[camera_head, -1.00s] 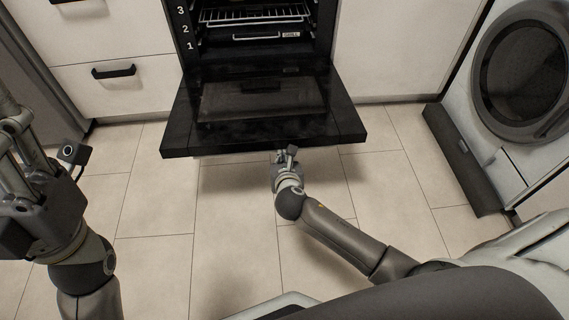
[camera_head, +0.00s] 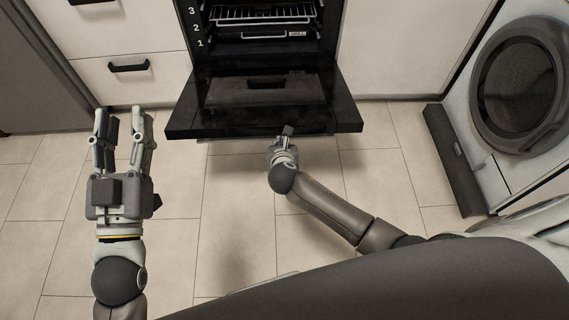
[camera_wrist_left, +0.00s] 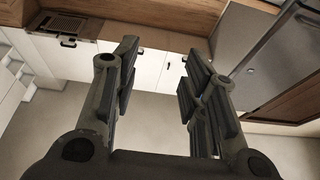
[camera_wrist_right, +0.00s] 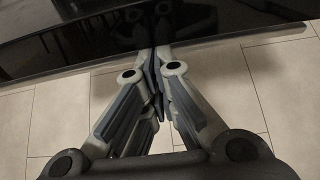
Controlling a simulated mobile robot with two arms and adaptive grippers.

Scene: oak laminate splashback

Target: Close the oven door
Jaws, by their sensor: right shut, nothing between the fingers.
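The black oven door (camera_head: 262,108) hangs open in the head view, folded down toward me in front of the oven (camera_head: 262,35). My right gripper (camera_head: 284,136) is at the door's front edge, its tips partly hidden by the edge. In the right wrist view the right gripper (camera_wrist_right: 157,62) has its fingertips together, with nothing seen between them, and the dark door panel (camera_wrist_right: 90,40) lies just beyond the tips. My left gripper (camera_head: 124,122) is open and empty, left of the door and apart from it; its spread fingers also show in the left wrist view (camera_wrist_left: 158,72).
Wire racks (camera_head: 262,14) sit inside the oven. White drawers with black handles (camera_head: 128,66) stand at the left. A washing machine (camera_head: 520,85) is at the right, with a dark open flap (camera_head: 455,160) low beside it. Tiled floor (camera_head: 232,235) is clear below the door.

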